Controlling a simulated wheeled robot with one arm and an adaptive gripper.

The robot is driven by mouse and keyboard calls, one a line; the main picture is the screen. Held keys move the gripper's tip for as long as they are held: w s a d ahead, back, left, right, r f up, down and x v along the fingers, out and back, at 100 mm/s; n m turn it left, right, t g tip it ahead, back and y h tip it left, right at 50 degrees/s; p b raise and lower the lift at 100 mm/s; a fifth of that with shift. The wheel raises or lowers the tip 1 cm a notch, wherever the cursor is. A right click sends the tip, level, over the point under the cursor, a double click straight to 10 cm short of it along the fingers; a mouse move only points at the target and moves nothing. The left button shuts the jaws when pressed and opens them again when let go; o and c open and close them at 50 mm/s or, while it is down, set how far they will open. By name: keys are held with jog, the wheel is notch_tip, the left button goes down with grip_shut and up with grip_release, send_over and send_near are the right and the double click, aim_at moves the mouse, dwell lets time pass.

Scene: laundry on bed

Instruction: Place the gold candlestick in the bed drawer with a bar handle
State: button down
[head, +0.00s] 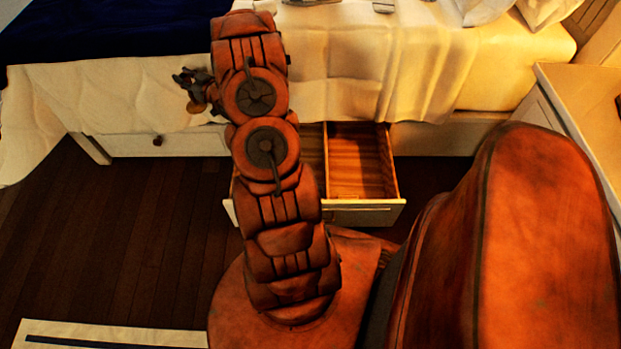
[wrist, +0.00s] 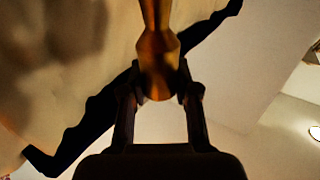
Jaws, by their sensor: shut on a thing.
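The gold candlestick (wrist: 157,48) is between the two fingers of my gripper (wrist: 160,95) in the wrist view. My gripper is shut on it. In the head view my gripper (head: 192,86) is at the side of the bed, left of my arm. A small gold part of the candlestick (head: 197,106) shows just below it there. The open bed drawer (head: 366,213) is to the right of and below my gripper. Its visible inside is bare wood with a divider. My arm hides its left part.
A closed drawer (head: 122,147) with a round knob is under the bed at left. The bed (head: 440,60) has a cream cover and a dark blue blanket (head: 110,28). A cabinet (head: 580,90) stands at right. The floor (head: 110,230) at left is clear above a pale rug (head: 110,334).

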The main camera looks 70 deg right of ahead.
jog(key=s+d+f+m+h+b, duration=0.1)
jog(key=s+d+f+b, duration=0.2)
jog(key=s+f, duration=0.4)
jog(key=s+d+f+g+h+b, duration=0.1)
jog(key=s+d+f+b, duration=0.3)
jog(key=s+f, duration=0.3)
jog(key=s+d+f+m+h+b, duration=0.1)
jog(key=s+d+f+b, duration=0.2)
jog(key=s+f, duration=0.45)
notch_tip(320, 180, down, 14)
jog(key=b, duration=0.4)
jog(key=b+x, duration=0.3)
jog(key=x, duration=0.4)
jog(key=shift+w+d+f, duration=0.2)
jog(key=shift+w, duration=0.15)
jog(key=shift+f, duration=0.55)
jog(key=c, duration=0.9)
grip_release()
jog(key=shift+o, duration=0.2)
